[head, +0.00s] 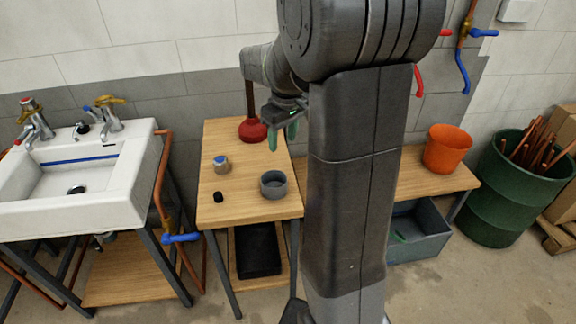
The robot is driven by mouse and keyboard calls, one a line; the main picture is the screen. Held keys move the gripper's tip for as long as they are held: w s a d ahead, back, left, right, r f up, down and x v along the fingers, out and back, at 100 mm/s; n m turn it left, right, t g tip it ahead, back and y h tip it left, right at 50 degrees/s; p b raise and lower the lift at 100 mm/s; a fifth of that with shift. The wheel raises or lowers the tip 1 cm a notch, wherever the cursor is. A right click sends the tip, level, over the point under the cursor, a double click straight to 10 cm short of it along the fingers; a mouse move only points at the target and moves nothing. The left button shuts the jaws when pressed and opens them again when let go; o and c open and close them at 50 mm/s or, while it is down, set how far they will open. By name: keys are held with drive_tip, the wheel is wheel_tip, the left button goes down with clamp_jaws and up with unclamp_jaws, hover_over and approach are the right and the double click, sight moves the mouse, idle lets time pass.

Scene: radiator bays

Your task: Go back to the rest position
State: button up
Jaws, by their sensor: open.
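My gripper (282,134) hangs above the back right part of the small wooden bench (232,192), to the left of my own arm column. Its greenish fingertips point down and are apart, with nothing seen between them. A red plunger (252,130) stands upright on the bench just left of the gripper. I cannot tell whether the two touch. My arm hides part of the bench's right side and the wall behind.
A grey round cup (273,184), a small blue-topped jar (221,164) and a black cap (218,197) stand on the bench. A white sink (85,190) is left. An orange bucket (447,149), a grey crate (418,232) and a green barrel (500,190) are right.

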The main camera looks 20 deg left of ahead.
approach(279, 172)
drive_tip(key=s+f, duration=0.2)
drive_tip(key=f, duration=0.1)
drive_tip(key=s+d+f, duration=0.1)
drive_tip(key=f, duration=0.1)
drive_tip(key=shift+s+f, duration=0.15)
drive_tip(key=shift+s, duration=0.2)
drive_tip(key=shift+a+r+p, duration=0.1)
drive_tip(key=shift+r+p, duration=0.15)
drive_tip(key=shift+p, duration=0.2)
drive_tip(key=shift+r+p, duration=1.4)
drive_tip(key=shift+r, duration=0.7)
drive_tip(key=shift+f, duration=0.15)
